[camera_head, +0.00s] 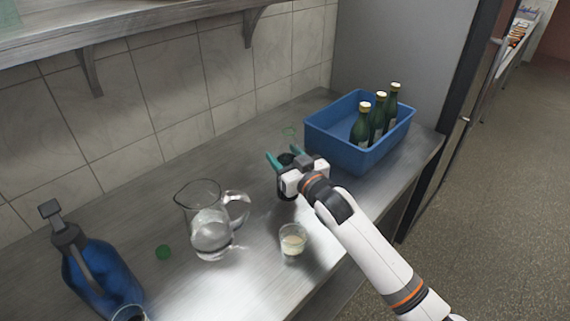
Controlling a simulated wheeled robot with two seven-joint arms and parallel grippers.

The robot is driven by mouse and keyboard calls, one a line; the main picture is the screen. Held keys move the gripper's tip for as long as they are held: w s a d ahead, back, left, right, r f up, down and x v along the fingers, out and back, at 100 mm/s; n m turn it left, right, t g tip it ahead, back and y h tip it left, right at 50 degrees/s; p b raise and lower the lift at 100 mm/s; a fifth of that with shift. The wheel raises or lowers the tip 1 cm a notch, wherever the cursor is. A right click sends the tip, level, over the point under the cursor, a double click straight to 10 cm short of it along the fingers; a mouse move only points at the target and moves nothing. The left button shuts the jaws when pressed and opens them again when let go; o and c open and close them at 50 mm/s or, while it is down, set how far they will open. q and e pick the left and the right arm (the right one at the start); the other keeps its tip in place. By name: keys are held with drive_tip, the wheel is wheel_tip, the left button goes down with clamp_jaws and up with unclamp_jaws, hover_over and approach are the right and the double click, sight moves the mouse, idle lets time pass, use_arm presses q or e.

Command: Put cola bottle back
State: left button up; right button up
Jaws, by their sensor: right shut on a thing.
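My right gripper (284,156) is over the metal counter, left of the blue crate. Its teal fingers are shut on a dark bottle (286,190), which looks like the cola bottle. The gripper hides most of the bottle, and I cannot tell whether its base touches the counter. The blue crate (339,151) stands at the counter's right end. Several green bottles (361,127) with pale caps stand upright in it, toward its right side. My left gripper is not in view.
A glass pitcher (209,226) stands left of my gripper, with a small glass (293,240) in front. A blue jug (98,275) and another glass (128,312) are at lower left. A shelf (150,22) hangs above.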

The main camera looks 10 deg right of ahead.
wheel_tip(320, 180, down, 2)
drive_tip(key=shift+s+f, duration=0.1)
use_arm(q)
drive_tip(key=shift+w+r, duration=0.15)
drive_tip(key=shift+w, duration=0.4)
use_arm(e)
drive_tip(key=shift+f, duration=0.15)
drive_tip(key=o, duration=1.3)
drive_tip(key=shift+c, duration=0.2)
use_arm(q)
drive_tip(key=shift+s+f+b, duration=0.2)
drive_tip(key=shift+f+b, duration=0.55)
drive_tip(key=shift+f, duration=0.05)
use_arm(e)
drive_tip(key=v, duration=1.2)
